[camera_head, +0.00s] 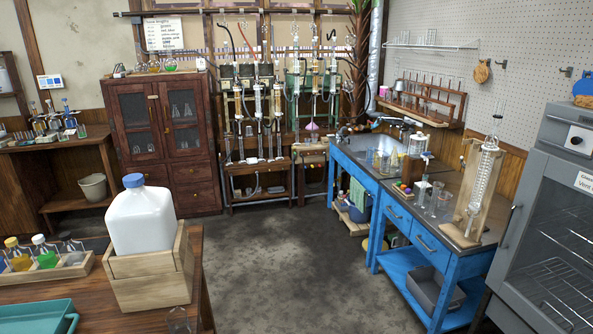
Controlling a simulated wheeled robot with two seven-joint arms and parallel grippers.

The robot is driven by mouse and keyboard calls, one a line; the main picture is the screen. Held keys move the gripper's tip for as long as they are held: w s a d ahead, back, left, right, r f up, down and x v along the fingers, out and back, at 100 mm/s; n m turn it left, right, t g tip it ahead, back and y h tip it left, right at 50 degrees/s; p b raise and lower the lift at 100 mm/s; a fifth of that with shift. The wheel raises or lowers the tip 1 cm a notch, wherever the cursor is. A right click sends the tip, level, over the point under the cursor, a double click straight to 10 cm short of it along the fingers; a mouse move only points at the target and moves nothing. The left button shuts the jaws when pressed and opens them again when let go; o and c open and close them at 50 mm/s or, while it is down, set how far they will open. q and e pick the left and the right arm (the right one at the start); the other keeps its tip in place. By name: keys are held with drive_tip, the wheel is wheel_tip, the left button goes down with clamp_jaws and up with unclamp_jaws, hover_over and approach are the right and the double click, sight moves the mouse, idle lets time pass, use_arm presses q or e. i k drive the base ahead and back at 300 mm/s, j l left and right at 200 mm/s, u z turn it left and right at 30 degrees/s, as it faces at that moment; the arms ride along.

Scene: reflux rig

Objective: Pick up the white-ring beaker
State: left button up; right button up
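Neither of my grippers shows in the head view. Several small beakers (385,163) stand in a group on the blue bench near the sink, some with coloured tints. More clear glassware (421,192) stands further forward on the same bench, left of the wooden-backed condenser stand. All these vessels are upright but small and far off. I cannot tell which of them has a white ring.
The blue bench (398,212) runs along the right, with a grey oven (550,215) at its near end. A wooden table at the near left holds a crate (150,280) with a white jug (141,218) and a teal tray (35,316). The floor (290,265) between is clear.

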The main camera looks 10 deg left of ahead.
sight(80, 131)
drive_tip(key=i+l+z, duration=0.25)
drive_tip(key=i, duration=0.25)
drive_tip(key=i+l+z, duration=0.2)
drive_tip(key=i, duration=0.35)
drive_tip(key=i+j+u, duration=0.15)
drive_tip(key=i+u, duration=0.2)
drive_tip(key=i, duration=0.2)
drive_tip(key=i+u, duration=0.35)
drive_tip(key=i, duration=0.15)
drive_tip(key=i+l+u, duration=0.15)
drive_tip(key=i+u, duration=0.25)
drive_tip(key=i, duration=0.15)
drive_tip(key=i+u, duration=0.15)
drive_tip(key=i, duration=0.8)
drive_tip(key=i+l+u, duration=0.15)
drive_tip(key=i, duration=0.8)
drive_tip(key=i+j+u, duration=0.15)
drive_tip(key=i+u, duration=0.55)
drive_tip(key=u, duration=0.25)
drive_tip(key=i+u, duration=0.45)
drive_tip(key=i+l+u, duration=0.25)
drive_tip(key=u, duration=0.2)
drive_tip(key=i+j+u, duration=0.15)
drive_tip(key=i+u, duration=0.15)
drive_tip(key=i, duration=0.2)
drive_tip(key=i+u, duration=0.3)
drive_tip(key=i, duration=0.25)
